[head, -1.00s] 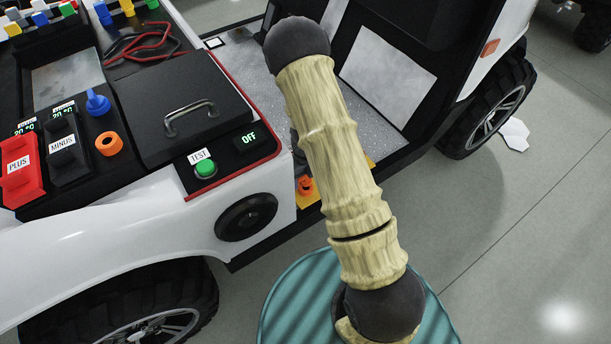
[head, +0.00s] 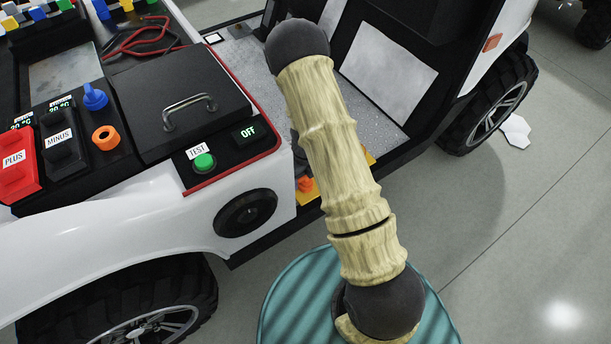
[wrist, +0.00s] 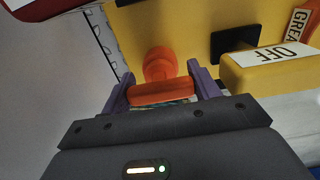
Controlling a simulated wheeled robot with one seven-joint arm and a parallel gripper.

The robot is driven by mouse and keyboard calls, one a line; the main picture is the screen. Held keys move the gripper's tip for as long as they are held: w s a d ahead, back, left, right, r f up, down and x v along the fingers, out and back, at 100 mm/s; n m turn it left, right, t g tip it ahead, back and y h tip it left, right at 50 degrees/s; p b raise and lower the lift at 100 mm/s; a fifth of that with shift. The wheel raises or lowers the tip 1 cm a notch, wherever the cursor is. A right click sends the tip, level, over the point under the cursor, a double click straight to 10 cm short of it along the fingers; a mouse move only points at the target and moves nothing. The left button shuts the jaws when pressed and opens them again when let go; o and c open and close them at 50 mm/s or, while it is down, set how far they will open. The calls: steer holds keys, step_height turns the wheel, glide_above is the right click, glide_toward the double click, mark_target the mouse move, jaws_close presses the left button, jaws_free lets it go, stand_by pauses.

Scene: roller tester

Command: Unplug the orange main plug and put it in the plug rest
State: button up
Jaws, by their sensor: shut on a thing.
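The orange plug (wrist: 162,93) has a flat grip bar and a round part behind it, in front of a yellow panel (wrist: 150,25) in the wrist view. My gripper (wrist: 160,84) has its purple fingers on either side of the bar and is shut on it. The round part appears against the panel; I cannot tell how deep it sits. In the head view a small orange piece (head: 305,184) shows on the yellow panel, partly behind my arm; my fingers are hidden there. An orange ring (head: 106,138), possibly the plug rest, lies on the black deck.
A yellow OFF block (wrist: 275,65) and black part (wrist: 234,42) stand right of the plug. On the deck are a blue plug (head: 95,97), a black lid with handle (head: 190,112), a green TEST button (head: 204,162) and black MINUS (head: 62,148) and red PLUS (head: 16,165) blocks.

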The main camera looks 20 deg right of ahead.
steer(key=shift+f, duration=0.25)
steer(key=o, duration=1.6)
steer(key=shift+c, duration=0.2)
steer(key=shift+r, duration=0.1)
